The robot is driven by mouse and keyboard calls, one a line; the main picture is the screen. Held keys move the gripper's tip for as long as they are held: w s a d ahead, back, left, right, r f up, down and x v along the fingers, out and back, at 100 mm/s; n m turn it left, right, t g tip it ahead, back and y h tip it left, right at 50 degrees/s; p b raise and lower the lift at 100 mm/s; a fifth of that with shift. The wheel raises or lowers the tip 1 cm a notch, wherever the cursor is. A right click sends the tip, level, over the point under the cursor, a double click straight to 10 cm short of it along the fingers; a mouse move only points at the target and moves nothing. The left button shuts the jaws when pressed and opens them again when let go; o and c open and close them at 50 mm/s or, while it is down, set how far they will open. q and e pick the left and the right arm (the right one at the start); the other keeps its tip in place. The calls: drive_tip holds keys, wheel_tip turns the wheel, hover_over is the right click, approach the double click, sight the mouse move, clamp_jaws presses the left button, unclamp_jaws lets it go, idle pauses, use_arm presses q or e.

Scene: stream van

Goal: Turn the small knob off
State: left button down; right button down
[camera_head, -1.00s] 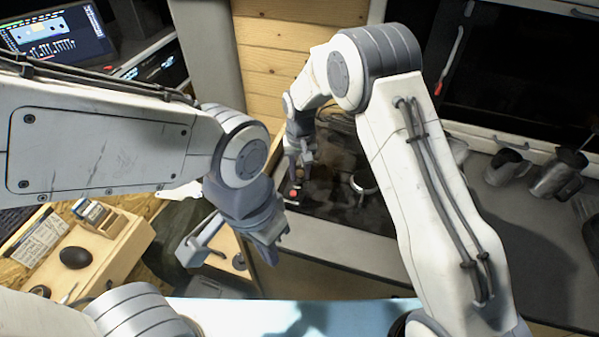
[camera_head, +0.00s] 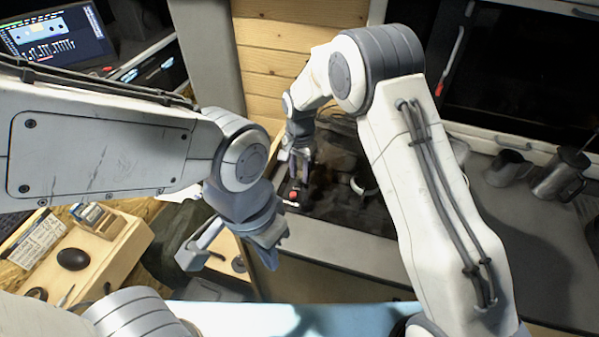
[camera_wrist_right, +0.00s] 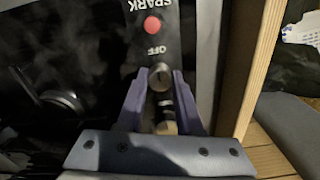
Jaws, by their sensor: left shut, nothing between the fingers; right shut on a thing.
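The small knob (camera_wrist_right: 160,77) is a round metal knob on a dark panel (camera_wrist_right: 150,45), just below the white word OFF in the right wrist view. My right gripper (camera_wrist_right: 160,82) is shut on the knob, with a finger on each side of it. In the head view my right gripper (camera_head: 298,172) is small and reaches down at the left end of the dark stove top (camera_head: 340,210). The knob itself is hidden there. My left gripper (camera_head: 268,250) is shut and empty, held low in front of the counter.
A red button (camera_wrist_right: 152,25) marked SPARK sits on the same panel, and it also shows in the head view (camera_head: 293,195). A wooden edge (camera_wrist_right: 255,70) runs close beside the panel. Metal jugs (camera_head: 560,175) stand on the counter at the right.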

sight(300, 174)
drive_tip(key=shift+w+r, duration=0.15)
drive_tip(key=c, duration=0.6)
unclamp_jaws()
drive_tip(key=shift+o, duration=0.2)
wheel_tip(300, 174, up, 10)
drive_tip(key=b, duration=0.2)
drive_tip(key=shift+r, duration=0.15)
